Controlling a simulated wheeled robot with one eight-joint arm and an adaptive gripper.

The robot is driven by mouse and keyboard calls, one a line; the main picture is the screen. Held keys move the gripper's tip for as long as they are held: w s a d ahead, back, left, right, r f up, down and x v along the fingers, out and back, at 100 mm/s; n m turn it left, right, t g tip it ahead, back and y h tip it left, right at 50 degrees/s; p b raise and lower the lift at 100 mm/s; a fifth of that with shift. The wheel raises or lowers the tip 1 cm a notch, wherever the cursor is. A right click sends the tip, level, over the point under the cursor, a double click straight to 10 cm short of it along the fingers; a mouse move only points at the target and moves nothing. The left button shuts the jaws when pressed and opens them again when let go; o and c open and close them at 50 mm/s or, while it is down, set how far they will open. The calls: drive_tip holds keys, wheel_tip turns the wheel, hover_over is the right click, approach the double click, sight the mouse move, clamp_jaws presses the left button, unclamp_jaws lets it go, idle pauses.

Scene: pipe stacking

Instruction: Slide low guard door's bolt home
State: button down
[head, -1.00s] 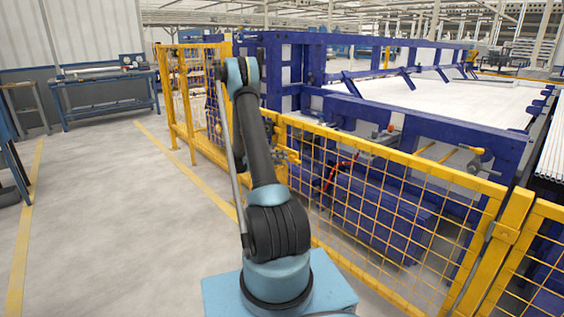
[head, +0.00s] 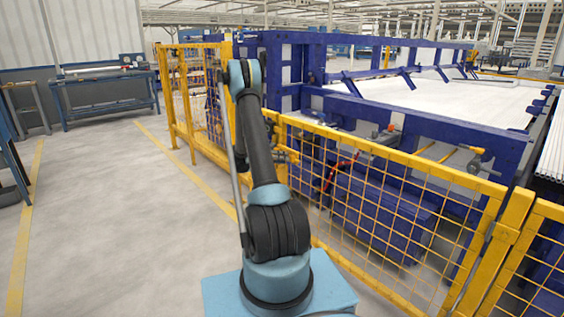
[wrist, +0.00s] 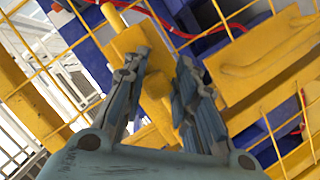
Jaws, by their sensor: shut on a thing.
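The low guard door (head: 395,190) is a yellow frame with wire mesh, standing upright to the right of my arm in the head view. In the wrist view, my gripper (wrist: 163,58) has its two dark grey fingers on either side of a yellow bolt handle (wrist: 155,88) and is shut on it. A yellow plate (wrist: 128,40) lies behind the left fingertip, with a thin yellow rod (wrist: 113,16) beyond it. A larger yellow plate (wrist: 265,65) is to the right of the fingers. In the head view, my arm hides the gripper, and the bolt's exact position cannot be told.
A blue machine frame (head: 440,130) with a white bed (head: 440,98) stands behind the fence. Red hoses (wrist: 180,30) run behind the mesh. A blue workbench (head: 105,88) stands at the far left. The grey floor (head: 100,220) to the left is clear.

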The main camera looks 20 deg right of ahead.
drive_tip(key=w, duration=0.1)
drive_tip(key=w+a, duration=0.1)
drive_tip(key=w, duration=0.3)
drive_tip(key=shift+a+r, duration=0.15)
drive_tip(key=shift+a, duration=0.15)
drive_tip(key=c, duration=1.4)
unclamp_jaws()
drive_tip(key=shift+o, duration=0.2)
drive_tip(key=shift+s+a, duration=0.1)
drive_tip(key=shift+a, duration=0.05)
drive_tip(key=v, duration=1.1)
drive_tip(key=shift+a, duration=0.4)
drive_tip(key=shift+r, duration=0.1)
